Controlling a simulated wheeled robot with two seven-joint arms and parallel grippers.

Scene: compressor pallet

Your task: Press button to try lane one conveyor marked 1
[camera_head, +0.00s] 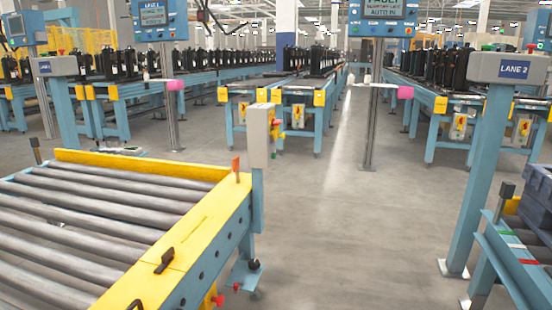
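A blue-framed panel (157,18) at the top left has a screen that seems to read LANE 1, with small buttons below it. A grey control box (261,135) stands on a post at the near roller conveyor's right corner; red, yellow and green parts show on its right side. Another grey box (58,66) with a red button on top stands on a blue post at the left. No button marked 1 can be read. Neither of my grippers is in view.
A roller conveyor (190,232) with yellow edges fills the lower left. A panel reading FAULT (382,18) stands on a grey pole at top centre. A box labelled LANE 2 (508,70) stands at the right. Conveyors with black cylinders run behind. The middle floor (350,220) is clear.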

